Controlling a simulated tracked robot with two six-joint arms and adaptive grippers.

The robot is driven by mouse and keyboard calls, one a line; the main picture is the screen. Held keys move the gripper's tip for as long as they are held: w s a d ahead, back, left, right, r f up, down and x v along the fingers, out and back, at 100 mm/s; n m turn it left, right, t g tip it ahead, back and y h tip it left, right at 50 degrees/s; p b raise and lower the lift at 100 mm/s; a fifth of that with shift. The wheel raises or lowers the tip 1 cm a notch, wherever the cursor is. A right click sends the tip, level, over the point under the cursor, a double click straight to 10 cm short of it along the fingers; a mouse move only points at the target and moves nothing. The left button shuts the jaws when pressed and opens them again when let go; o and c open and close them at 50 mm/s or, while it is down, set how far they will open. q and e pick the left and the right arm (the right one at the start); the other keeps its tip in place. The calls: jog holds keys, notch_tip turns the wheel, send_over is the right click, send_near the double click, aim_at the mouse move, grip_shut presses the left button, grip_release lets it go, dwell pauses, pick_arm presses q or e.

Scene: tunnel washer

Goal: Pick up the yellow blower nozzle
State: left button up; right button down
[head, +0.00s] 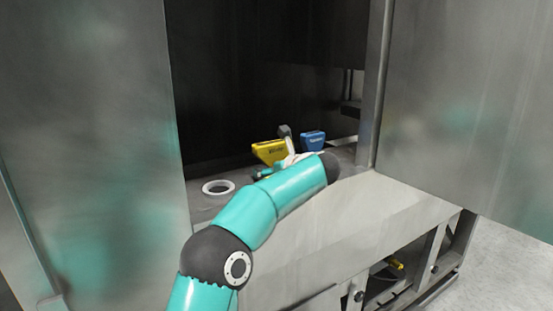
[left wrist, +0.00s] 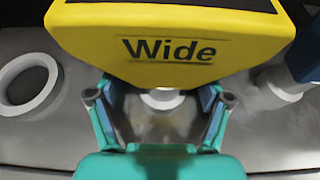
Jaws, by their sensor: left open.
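The yellow blower nozzle (head: 268,151) stands on the grey ledge inside the machine opening. In the left wrist view the nozzle (left wrist: 170,48) fills the upper middle, with "Wide" in dark letters on its face. A pale round part shows below its body, between my fingers. My left gripper (left wrist: 160,102) is open, one finger on each side of that part; I cannot tell whether they touch it. In the head view my left arm hides most of the gripper and the nozzle's lower part. My right gripper is not in view.
A blue nozzle (head: 312,141) stands just right of the yellow one. A white ring (head: 218,187) lies on the ledge to the left. Metal panels (head: 95,140) and (head: 470,110) flank the opening. A small yellow item (head: 396,264) shows low in the frame.

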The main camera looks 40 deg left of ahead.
pick_arm(q)
jog(key=c, duration=1.4)
jog(key=shift+c, duration=0.2)
jog(key=shift+r, duration=0.1)
